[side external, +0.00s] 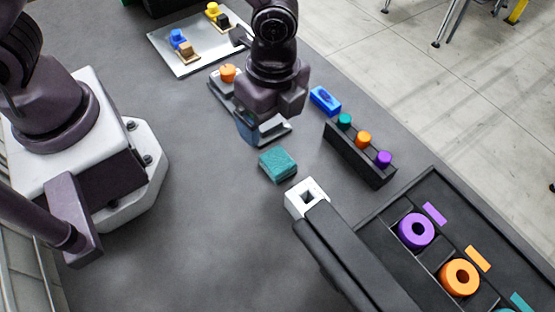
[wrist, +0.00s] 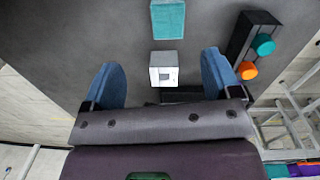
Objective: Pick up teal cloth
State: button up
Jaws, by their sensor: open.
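The teal cloth (side external: 278,165) is a small folded block lying on the grey table in the middle of the side view. It also shows at the top edge of the wrist view (wrist: 168,20), partly cut off. My gripper (side external: 262,132) is above the table, just behind the cloth in the side view, and apart from it. In the wrist view my gripper (wrist: 160,74) has its two blue fingers spread wide with nothing held between them. The cloth lies beyond the fingertips there.
A white block with a square hole (side external: 307,197) stands near the cloth, by a long black bar (side external: 340,255). A black rack (side external: 355,160) holds teal, orange and purple knobs. A blue block (side external: 325,100) lies behind it. Table left of the cloth is clear.

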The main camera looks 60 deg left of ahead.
jog(key=m, duration=0.1)
send_over(278, 160)
notch_tip(278, 160, down, 7)
jog(key=shift+a+f, duration=0.1)
jog(key=shift+a, duration=0.05)
jog(key=shift+f, duration=2.7)
jog(key=c, duration=1)
